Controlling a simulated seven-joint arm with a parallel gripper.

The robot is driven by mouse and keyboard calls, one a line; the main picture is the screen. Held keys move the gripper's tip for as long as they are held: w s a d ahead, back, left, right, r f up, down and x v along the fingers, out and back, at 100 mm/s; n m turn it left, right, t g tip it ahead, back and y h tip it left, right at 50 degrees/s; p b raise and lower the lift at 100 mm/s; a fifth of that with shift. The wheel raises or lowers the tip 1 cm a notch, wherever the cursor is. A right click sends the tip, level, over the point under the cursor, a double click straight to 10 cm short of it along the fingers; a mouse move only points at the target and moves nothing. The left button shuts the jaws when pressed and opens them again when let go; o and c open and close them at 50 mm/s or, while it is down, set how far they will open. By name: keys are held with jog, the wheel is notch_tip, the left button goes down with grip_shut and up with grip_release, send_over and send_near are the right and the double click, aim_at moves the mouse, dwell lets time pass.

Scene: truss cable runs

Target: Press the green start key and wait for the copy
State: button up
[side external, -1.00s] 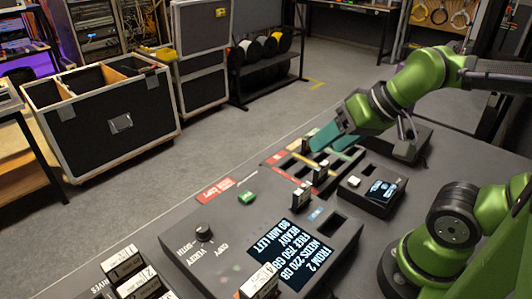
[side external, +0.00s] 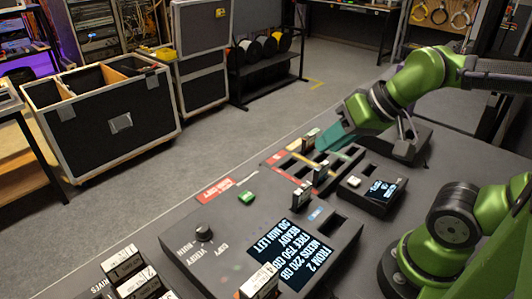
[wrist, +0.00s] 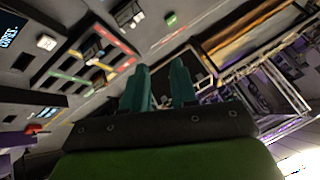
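The green start key (side external: 246,198) sits on the grey copy console (side external: 185,243), near the red label. It also shows as a small green block in the wrist view (wrist: 171,18). My gripper (side external: 326,142) is above the far end of the desk, beside the colored slot rack and well apart from the key. In the wrist view its two teal fingers (wrist: 160,68) stand apart with nothing visible between them. The console screen (side external: 292,250) shows white text, including "READY" and "FROM 2". A black knob (side external: 203,232) is on the console.
A numbered drive (side external: 260,282) stands at the front. A small box with a screen (side external: 371,190) is to the right. Open floor lies beyond the desk.

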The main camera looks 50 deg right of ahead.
grip_shut()
dwell(1.4)
